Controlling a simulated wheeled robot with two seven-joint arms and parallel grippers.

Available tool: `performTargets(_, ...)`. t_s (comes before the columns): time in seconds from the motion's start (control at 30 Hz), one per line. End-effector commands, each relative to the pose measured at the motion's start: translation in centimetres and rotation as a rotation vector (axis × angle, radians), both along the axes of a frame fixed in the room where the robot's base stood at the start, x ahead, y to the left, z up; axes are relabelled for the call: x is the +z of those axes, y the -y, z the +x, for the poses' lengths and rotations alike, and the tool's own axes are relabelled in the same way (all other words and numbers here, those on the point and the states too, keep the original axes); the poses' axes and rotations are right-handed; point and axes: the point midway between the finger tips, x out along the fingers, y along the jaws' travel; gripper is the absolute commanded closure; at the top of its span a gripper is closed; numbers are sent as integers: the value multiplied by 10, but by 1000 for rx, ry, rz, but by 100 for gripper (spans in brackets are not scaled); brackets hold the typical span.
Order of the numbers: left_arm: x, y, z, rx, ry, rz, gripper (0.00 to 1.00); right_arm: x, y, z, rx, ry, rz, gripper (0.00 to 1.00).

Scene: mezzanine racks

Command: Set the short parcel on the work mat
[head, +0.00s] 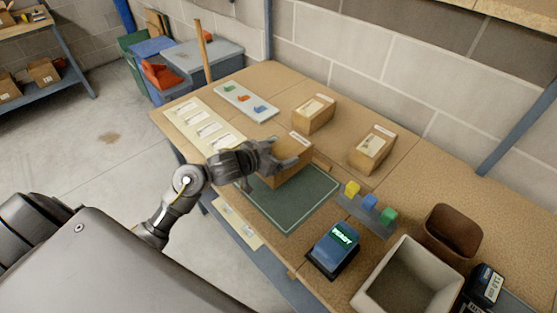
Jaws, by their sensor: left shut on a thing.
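My left gripper (272,157) is shut on a brown cardboard parcel (290,168) with a pale label along its top edge. The parcel is at the far edge of the dark green work mat (291,211) and covers part of it. I cannot tell whether it touches the mat or hangs just above it. Two other cardboard parcels stand on the bench behind: one (314,115) at the back and one (372,150) to the right. From this view I cannot surely compare their heights. My right gripper is not in view.
A blue device reading READY (335,247) stands at the mat's near right. Coloured blocks (369,202) sit right of the mat. A beige bin (408,282) and a brown bin (449,232) stand farther right. A white tray (246,101) lies at the back left. The mat's near part is clear.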

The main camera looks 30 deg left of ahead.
Motion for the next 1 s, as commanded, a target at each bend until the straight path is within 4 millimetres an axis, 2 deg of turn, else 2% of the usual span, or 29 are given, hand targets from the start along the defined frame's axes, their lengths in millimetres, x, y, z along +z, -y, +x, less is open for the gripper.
performTargets(0.13, -1, -1, 2, 1, 4, -2, 62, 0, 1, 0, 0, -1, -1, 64)
performTargets(0.43, -33, -2, 6, 2, 3, -3, 62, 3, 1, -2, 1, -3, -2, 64)
performTargets(0.87, -39, -2, 6, 1, 5, 0, 62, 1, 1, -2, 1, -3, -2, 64)
performTargets(0.9, -40, -2, 5, 1, 1, 1, 14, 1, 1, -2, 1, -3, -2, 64)
performTargets(1.0, -40, -2, 5, 1, 1, 1, 1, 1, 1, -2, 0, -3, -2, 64)
